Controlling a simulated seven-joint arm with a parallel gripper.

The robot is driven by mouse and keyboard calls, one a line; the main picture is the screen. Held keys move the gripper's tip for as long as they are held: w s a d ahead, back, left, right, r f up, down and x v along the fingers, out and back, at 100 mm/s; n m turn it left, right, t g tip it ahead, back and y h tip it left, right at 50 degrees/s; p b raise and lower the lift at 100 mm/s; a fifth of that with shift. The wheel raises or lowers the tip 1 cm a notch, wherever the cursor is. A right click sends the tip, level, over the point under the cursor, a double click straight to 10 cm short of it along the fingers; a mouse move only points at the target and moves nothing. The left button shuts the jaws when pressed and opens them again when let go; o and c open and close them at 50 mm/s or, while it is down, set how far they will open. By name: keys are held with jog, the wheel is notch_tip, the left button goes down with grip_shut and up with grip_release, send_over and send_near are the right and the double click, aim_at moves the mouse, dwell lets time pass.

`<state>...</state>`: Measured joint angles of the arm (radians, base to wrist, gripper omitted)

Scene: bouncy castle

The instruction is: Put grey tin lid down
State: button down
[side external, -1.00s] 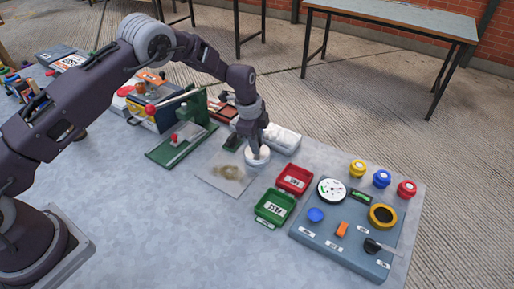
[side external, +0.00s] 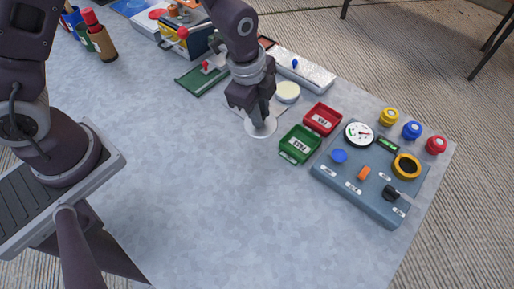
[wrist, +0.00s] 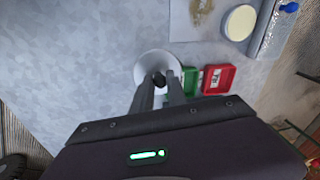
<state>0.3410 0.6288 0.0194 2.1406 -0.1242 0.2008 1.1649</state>
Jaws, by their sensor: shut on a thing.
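The grey tin lid (side external: 262,131) is a round pale disc, with a small dark knob in the middle in the wrist view (wrist: 158,78). My gripper (side external: 262,121) is shut on the lid from above; its fingers (wrist: 161,88) close at the knob. The lid looks about level and low over the table; I cannot tell whether it touches. The open tin (side external: 288,91), with a cream-coloured round top, stands behind and to the right of the lid, apart from it. It also shows at the upper right of the wrist view (wrist: 240,22).
A green tray (side external: 299,145) and a red tray (side external: 322,118) stand just right of the lid. A blue-grey panel (side external: 350,190) with knobs and a dial lies farther right. A stained sheet (wrist: 205,18) lies near the tin. The table's front middle (side external: 210,200) is clear.

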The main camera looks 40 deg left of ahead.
aim_at(254, 129)
jog(key=shift+s+f, duration=0.95)
jog(key=shift+f, duration=0.3)
notch_tip(254, 129, down, 8)
jog(key=shift+w+r, duration=0.15)
jog(key=shift+r, duration=0.1)
jog(key=shift+f, duration=0.15)
jog(key=c, duration=1.3)
grip_release()
